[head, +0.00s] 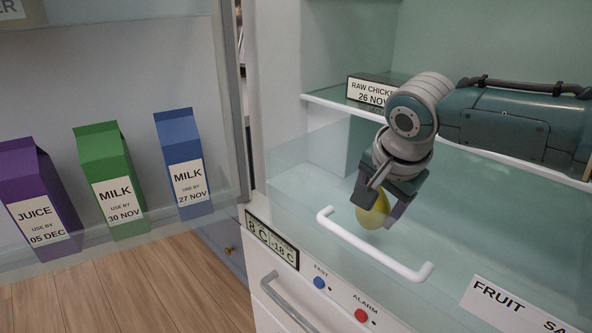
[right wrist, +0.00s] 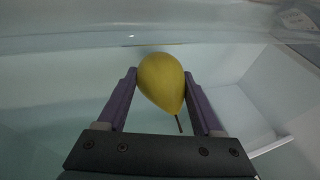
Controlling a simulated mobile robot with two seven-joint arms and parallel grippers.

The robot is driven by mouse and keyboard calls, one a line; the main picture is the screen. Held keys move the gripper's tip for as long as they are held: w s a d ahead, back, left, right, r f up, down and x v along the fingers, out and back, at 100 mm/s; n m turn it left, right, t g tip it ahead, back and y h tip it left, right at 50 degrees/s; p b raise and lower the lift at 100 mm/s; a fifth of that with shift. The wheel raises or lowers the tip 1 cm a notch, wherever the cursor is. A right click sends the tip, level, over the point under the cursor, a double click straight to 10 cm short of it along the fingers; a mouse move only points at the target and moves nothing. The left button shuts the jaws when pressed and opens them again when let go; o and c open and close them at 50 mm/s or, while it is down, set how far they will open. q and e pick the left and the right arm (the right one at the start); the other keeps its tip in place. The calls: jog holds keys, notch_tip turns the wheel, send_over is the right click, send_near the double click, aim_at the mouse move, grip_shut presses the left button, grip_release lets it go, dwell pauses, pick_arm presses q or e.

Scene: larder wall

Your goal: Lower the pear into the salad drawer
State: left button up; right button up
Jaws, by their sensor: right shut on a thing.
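The yellow pear (head: 371,212) is between the fingers of my right gripper (head: 382,204) in the head view. In the right wrist view the pear (right wrist: 162,80) sits between the two purple fingers of my right gripper (right wrist: 160,92), its dark stem pointing back toward the palm. The salad drawer is clear-walled, with a white handle (head: 372,246) on its front and a fruit label (head: 515,305). The pear shows behind the handle, at the drawer's front; how far it is above the drawer's floor I cannot tell. My left gripper is out of view.
A glass shelf with a white front edge (head: 450,143) lies behind my right wrist, with a raw chicken box (head: 368,91) on it. The open door at left holds a juice carton (head: 38,200) and two milk cartons (head: 110,180). A control panel (head: 272,243) is below.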

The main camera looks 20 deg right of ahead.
jog(key=shift+f+b, duration=0.35)
jog(key=shift+f, duration=0.2)
jog(key=shift+f+b, duration=0.35)
jog(key=shift+f, duration=0.1)
dwell(0.5)
jog(key=o, duration=1.5)
jog(key=shift+o, duration=0.2)
